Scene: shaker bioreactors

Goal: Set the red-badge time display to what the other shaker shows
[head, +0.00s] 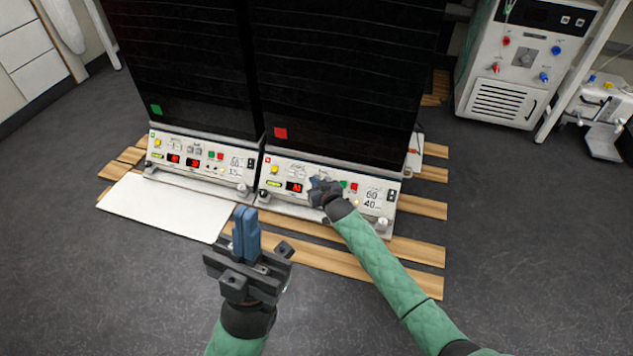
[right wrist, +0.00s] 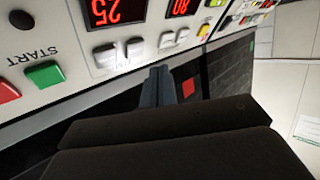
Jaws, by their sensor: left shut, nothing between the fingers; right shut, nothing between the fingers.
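The red-badge shaker (head: 328,174) stands on the right, with a red square (head: 280,133) on its dark front. Its left red display (head: 295,187) shows in the head view. My right gripper (head: 318,190) covers the other. In the right wrist view the panel is upside down, with two lit displays, one (right wrist: 115,10) near the START button (right wrist: 44,75) and one (right wrist: 182,8) further right. My right gripper (right wrist: 160,82) is shut, its tips close to white buttons (right wrist: 135,50); contact is unclear. The green-badge shaker (head: 203,165) has red displays, too small to read. My left gripper (head: 245,222) is shut and empty.
Both shakers stand on wooden slats (head: 300,258). A white board (head: 160,208) lies before the green-badge shaker. A white-and-black device (head: 518,70) stands at the back right. The dark floor in front is clear.

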